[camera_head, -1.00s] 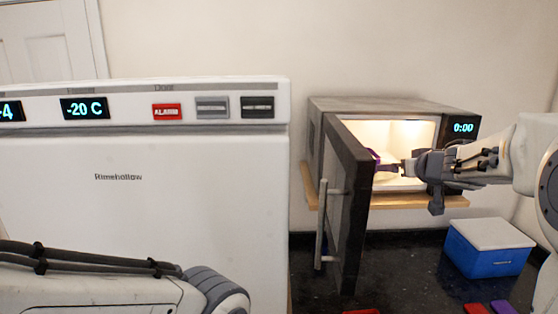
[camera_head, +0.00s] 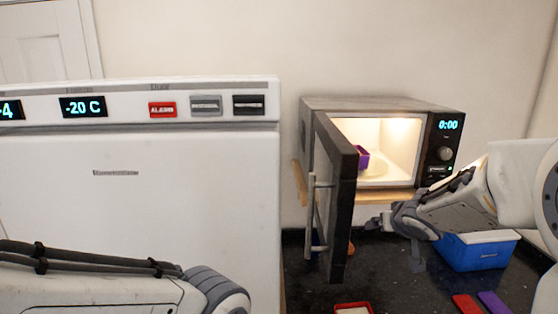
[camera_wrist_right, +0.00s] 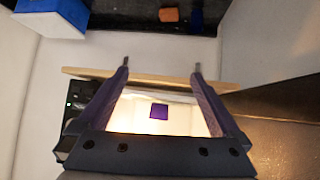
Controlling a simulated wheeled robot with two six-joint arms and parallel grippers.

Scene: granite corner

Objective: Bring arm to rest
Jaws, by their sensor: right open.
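My right gripper (camera_head: 374,224) is in front of the microwave (camera_head: 380,104), below its opening and right of its door. It is open and empty; in the right wrist view the two fingers (camera_wrist_right: 161,66) stand apart with nothing between their tips. A purple container (camera_head: 362,158) stands inside the lit microwave, apart from the gripper. It also shows in the right wrist view (camera_wrist_right: 159,111). The microwave door (camera_head: 338,205) is swung open toward me. My left arm shows at the lower left, but its gripper is out of view.
A blue box with a white lid (camera_head: 476,254) stands below my right forearm. A red slab (camera_head: 466,304), a purple slab (camera_head: 494,302) and a red-rimmed tray (camera_head: 352,307) lie on the dark counter (camera_head: 400,285). A white freezer (camera_head: 130,210) fills the left.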

